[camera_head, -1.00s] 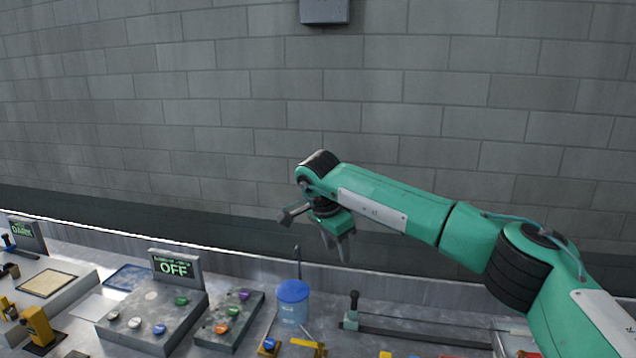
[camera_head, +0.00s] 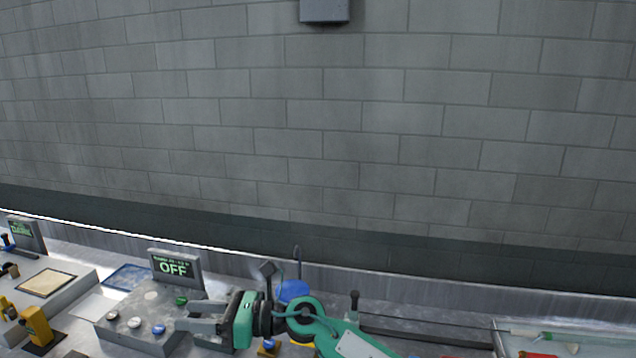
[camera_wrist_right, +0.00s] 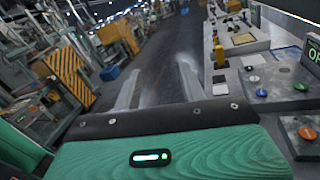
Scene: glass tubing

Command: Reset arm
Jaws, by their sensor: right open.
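My right arm, green with black joints, comes in from the bottom right in the head view. Its gripper (camera_head: 198,325) points left, in front of the control box (camera_head: 140,345) with white, blue and green buttons. The gripper is open and I see nothing between its fingers. In the right wrist view the two pale fingers (camera_wrist_right: 158,85) are spread apart, with floor beyond them. My left gripper is not in view.
An OFF sign (camera_head: 174,267) stands behind the control box. A blue-lidded container (camera_head: 293,291) is partly hidden behind my arm. A tan pad (camera_head: 46,283) and a yellow device (camera_head: 37,326) lie left. Brick wall stands behind the bench.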

